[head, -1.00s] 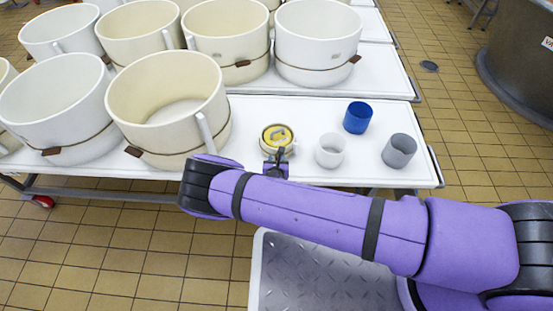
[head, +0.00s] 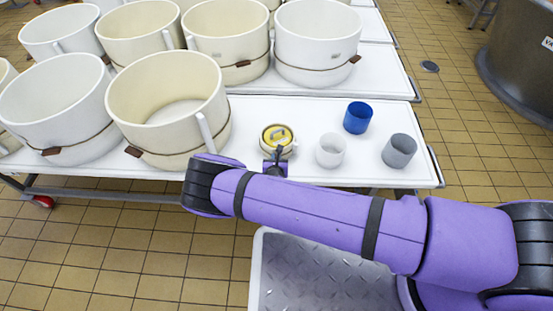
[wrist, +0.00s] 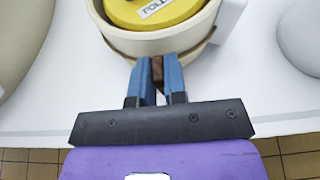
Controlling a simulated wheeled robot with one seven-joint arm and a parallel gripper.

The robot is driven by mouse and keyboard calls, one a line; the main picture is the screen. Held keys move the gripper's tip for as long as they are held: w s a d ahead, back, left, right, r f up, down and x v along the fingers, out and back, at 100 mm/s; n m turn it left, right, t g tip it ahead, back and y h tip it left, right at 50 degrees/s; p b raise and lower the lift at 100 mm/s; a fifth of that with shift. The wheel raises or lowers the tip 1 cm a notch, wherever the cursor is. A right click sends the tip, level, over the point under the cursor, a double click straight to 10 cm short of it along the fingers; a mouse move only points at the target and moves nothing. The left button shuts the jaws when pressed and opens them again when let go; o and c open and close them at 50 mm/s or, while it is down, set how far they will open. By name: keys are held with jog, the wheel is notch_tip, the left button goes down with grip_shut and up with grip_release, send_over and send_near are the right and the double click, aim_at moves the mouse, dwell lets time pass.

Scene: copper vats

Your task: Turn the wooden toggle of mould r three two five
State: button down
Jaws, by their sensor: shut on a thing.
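A small cream round mould (head: 291,150) with a yellow disc (head: 276,134) on top stands near the front edge of the white table. It also shows at the top of the wrist view (wrist: 130,41), with a partly cut-off label on the yellow disc (wrist: 150,12). I cannot read a mould number. A brown wooden toggle (wrist: 157,70) sits at the mould's near side. My gripper (wrist: 158,72) is shut on it, one blue finger on each side, and the fingers hide most of it. In the head view my gripper (head: 276,160) is at the mould's near side.
A white cup (head: 330,150), a blue cup (head: 358,117) and a grey cup (head: 399,151) stand to the right of the mould. A large cream tub (head: 165,100) stands close on the left, with several more behind. The white table (head: 300,108) has free room behind the mould.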

jog(key=n+h, duration=0.2)
jog(key=n, duration=0.1)
jog(key=shift+a+f+n, duration=0.2)
jog(key=shift+a+n, duration=0.1)
jog(key=shift+a, duration=0.1)
jog(key=n, duration=0.1)
jog(key=n+h, duration=0.2)
jog(key=shift+a+f+t, duration=0.2)
jog(key=shift+a+t, duration=0.05)
jog(key=shift+t, duration=0.15)
jog(key=shift+n+h, duration=0.3)
jog(key=c, duration=1.2)
grip_release()
jog(key=shift+o, duration=0.2)
jog(key=shift+s, duration=0.1)
jog(key=v, duration=1)
jog(key=shift+s+a, duration=0.15)
jog(key=shift+s, duration=0.15)
